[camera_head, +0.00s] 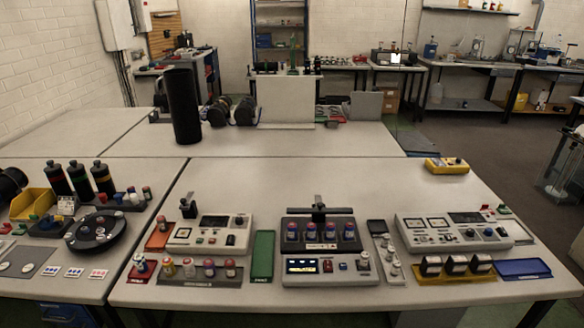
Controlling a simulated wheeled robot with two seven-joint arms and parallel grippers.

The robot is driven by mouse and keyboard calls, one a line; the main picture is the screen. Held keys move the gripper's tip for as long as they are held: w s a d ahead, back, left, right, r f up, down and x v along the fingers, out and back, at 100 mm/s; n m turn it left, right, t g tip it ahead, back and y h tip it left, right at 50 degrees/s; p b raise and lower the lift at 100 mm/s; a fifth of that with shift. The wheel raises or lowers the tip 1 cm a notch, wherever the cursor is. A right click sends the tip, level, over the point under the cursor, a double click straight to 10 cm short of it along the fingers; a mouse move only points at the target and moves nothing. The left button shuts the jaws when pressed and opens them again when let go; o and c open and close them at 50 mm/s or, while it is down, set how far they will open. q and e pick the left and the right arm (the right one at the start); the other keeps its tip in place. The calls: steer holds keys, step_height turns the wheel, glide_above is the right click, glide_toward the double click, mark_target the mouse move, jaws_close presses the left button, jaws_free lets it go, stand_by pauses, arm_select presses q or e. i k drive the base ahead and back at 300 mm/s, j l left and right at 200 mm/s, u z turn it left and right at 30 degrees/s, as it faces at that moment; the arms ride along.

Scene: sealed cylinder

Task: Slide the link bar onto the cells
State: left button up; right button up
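A grey console with a lit display (303,266) is in front of the holder. Neither of my grippers shows in the head view.
A green tray (263,256) and a narrow tray of small parts (386,254) flank the holder. Metered consoles (212,232) (455,232) stand left and right. Bottles in a row (200,268) are front left, dark blocks (456,264) front right.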

mark_target(319, 210)
steer(key=i+l, duration=0.2)
steer(key=l, duration=0.15)
steer(key=i+l, duration=0.45)
steer(key=l, duration=0.2)
